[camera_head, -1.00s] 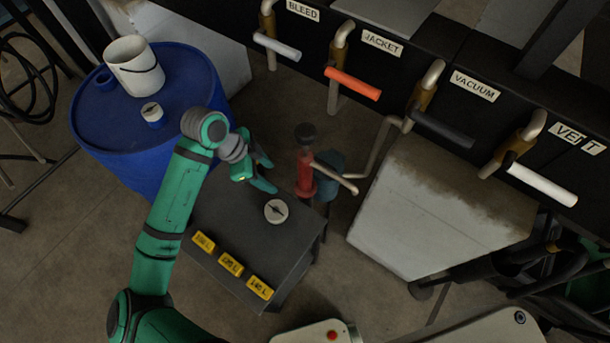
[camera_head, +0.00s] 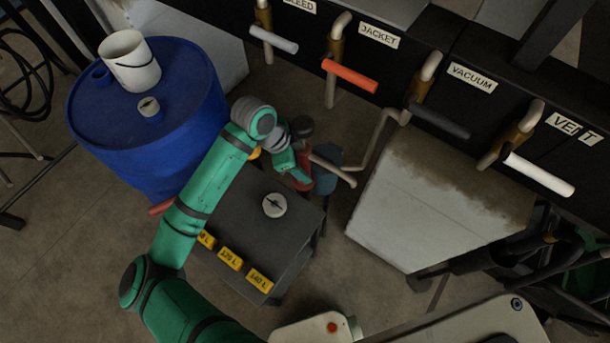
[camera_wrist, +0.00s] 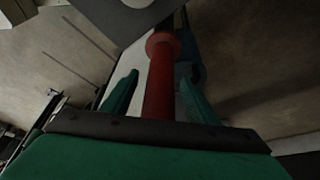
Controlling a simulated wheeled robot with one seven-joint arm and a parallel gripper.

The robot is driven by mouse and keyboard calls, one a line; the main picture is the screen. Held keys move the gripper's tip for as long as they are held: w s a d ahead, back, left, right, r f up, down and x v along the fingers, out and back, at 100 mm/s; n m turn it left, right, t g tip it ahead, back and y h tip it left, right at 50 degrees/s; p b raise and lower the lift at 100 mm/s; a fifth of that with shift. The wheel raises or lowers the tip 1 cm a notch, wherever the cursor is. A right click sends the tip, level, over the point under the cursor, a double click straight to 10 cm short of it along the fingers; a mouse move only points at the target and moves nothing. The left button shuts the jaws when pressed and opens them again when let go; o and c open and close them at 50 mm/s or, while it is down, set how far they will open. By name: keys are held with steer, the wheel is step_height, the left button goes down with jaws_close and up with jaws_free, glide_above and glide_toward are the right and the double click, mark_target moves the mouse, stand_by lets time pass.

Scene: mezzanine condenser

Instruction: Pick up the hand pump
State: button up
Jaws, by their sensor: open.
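The hand pump (camera_head: 301,178) has a red body and stands at the back edge of the dark table, partly hidden behind my gripper in the head view. My gripper (camera_head: 294,172) is at the pump. In the wrist view the red pump body (camera_wrist: 160,85) lies between the two green fingers of my gripper (camera_wrist: 155,95), which are open with space on both sides. I cannot tell whether either finger touches it.
A blue drum (camera_head: 180,120) with a white bucket (camera_head: 130,62) stands left. A pale block (camera_head: 425,205) stands right, below labelled valve handles (camera_head: 350,75).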

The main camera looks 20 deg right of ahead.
jaws_close()
steer(key=shift+r, duration=0.2)
step_height(320, 180, up, 28)
steer(key=shift+f, duration=0.15)
stand_by(0.5)
